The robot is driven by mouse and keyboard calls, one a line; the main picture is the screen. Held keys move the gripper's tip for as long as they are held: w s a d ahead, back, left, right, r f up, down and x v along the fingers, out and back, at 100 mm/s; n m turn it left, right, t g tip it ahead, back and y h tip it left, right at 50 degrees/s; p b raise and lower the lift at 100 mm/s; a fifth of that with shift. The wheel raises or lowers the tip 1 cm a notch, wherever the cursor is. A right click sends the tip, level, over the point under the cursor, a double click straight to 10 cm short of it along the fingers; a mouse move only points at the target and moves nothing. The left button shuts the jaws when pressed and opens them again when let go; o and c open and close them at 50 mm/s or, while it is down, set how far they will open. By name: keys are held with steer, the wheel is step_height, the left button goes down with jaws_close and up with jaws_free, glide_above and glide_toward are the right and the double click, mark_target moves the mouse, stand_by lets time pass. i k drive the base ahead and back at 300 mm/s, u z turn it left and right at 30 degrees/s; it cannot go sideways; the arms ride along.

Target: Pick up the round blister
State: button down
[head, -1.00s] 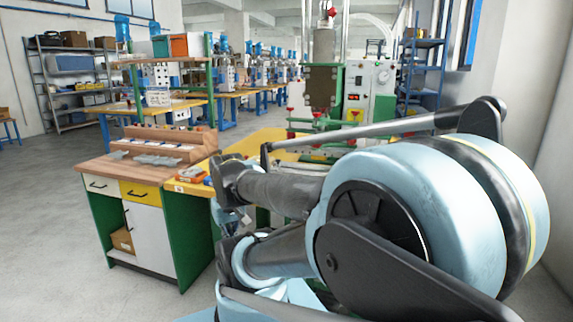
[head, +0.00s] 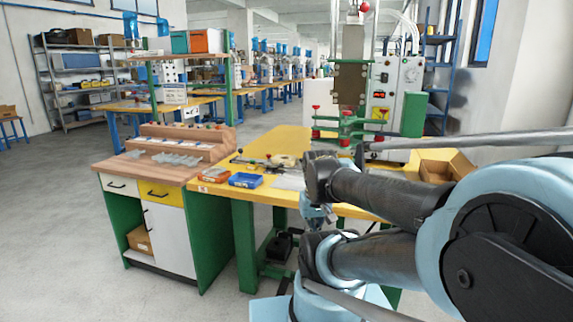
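I cannot single out the round blister for sure. Several thin, translucent grey plastic pieces (head: 176,159) lie on the wooden top of the cabinet bench at the left, in front of a stepped wooden rack (head: 180,142); their shapes are too small to tell. A pale, round-looking item (head: 284,161) lies on the yellow table, too small to identify. Flat clear sheets (head: 290,181) lie near that table's front edge. My folded arm fills the lower right, apart from the bench and in front of the yellow table. My gripper cannot be made out.
On the yellow table (head: 262,197) stand a red bin (head: 214,174), a blue bin (head: 246,180) and a green welding press (head: 350,125). A cardboard box (head: 445,165) is at the right. A foot pedal (head: 281,246) is under the table. The floor at left is clear.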

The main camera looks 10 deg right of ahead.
mark_target(136, 155)
steer(key=u, duration=2.8)
steer(key=i, duration=2.55)
steer(key=z, duration=0.05)
